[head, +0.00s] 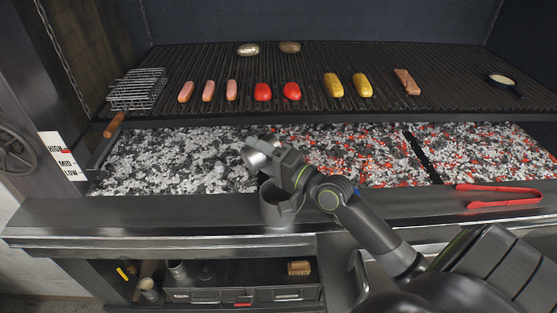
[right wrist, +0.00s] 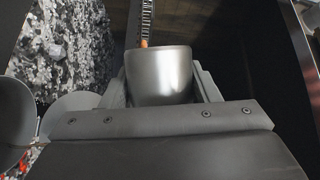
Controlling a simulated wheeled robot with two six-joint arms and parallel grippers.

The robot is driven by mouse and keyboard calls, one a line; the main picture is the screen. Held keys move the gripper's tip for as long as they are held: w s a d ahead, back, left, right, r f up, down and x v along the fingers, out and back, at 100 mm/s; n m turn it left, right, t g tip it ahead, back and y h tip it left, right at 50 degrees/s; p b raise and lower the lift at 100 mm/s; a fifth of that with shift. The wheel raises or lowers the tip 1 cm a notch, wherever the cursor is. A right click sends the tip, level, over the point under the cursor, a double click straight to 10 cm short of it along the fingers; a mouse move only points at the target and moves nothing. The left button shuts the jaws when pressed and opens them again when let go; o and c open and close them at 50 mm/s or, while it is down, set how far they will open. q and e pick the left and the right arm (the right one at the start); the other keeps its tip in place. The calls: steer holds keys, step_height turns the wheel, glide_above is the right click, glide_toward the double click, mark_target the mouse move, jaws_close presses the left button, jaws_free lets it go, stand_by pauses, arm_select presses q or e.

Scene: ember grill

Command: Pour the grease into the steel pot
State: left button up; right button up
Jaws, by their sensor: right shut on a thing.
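A steel cup (head: 262,151) is held by my right gripper (head: 272,160) above the front ledge. The cup is tilted, with one end toward the left. In the right wrist view the cup (right wrist: 160,75) sits between the two fingers. No grease can be seen in it or flowing from it. The grey steel pot (head: 272,210) stands upright on the ledge, just below the gripper and cup; the gripper hides part of its rim. My left gripper is not in view.
Coals (head: 170,160) glow behind the ledge (head: 150,212). Red tongs (head: 500,196) lie on the ledge at right. A shelf (head: 240,282) is below.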

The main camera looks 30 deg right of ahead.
mark_target(273, 136)
steer(key=shift+d+r+m+t, duration=0.2)
steer(key=shift+r+m+t, duration=0.05)
steer(key=shift+m, duration=0.4)
steer(key=shift+d+r+m+t, duration=0.15)
steer(key=shift+r+m+t, duration=0.1)
steer(key=shift+m, duration=0.4)
steer(key=shift+d+r+m+t, duration=0.15)
steer(key=shift+m+t, duration=0.15)
steer(key=shift+m, duration=0.1)
steer(key=shift+d+r+m, duration=0.1)
steer(key=shift+m, duration=0.3)
steer(key=shift+d+r, duration=0.1)
